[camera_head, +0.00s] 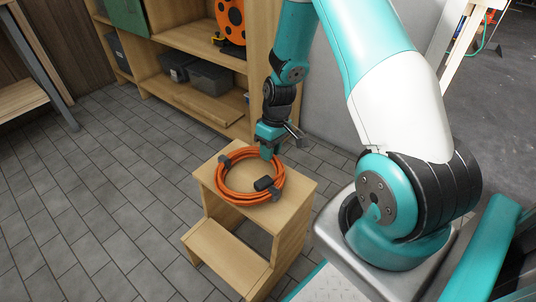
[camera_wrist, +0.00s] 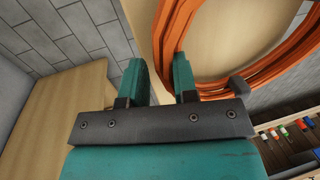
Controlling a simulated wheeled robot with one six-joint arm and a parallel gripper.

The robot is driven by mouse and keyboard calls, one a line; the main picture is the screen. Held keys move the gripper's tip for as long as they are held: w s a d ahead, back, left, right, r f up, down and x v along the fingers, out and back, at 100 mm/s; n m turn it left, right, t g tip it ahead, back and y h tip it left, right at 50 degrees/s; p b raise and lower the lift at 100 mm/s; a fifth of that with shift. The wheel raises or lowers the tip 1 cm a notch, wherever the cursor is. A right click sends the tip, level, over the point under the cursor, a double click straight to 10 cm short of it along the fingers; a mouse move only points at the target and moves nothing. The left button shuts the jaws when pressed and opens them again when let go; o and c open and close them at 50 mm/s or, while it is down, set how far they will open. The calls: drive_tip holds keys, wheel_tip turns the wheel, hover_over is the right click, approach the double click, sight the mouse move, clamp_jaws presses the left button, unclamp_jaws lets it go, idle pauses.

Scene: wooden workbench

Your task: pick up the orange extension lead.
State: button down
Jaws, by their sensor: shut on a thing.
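The orange extension lead (camera_head: 236,195) is a coil with dark ties and a black plug end. It lies over the top of a light wooden step stool (camera_head: 299,187); I cannot tell whether it rests fully on it. My gripper (camera_head: 268,153) points down at the far right side of the coil. In the wrist view, the orange strands (camera_wrist: 177,25) run by the tips of my gripper (camera_wrist: 158,66). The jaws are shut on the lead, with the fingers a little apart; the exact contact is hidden.
A wooden shelf unit (camera_head: 205,100) with grey bins (camera_head: 211,77) and an orange reel (camera_head: 231,20) stands behind the stool. A wooden bench (camera_head: 22,97) is at the far left. The tiled floor (camera_head: 95,200) left of the stool is clear.

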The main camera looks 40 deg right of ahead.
wheel_tip(320, 180, up, 19)
drive_tip(key=p, duration=0.6)
drive_tip(key=shift+f, duration=0.2)
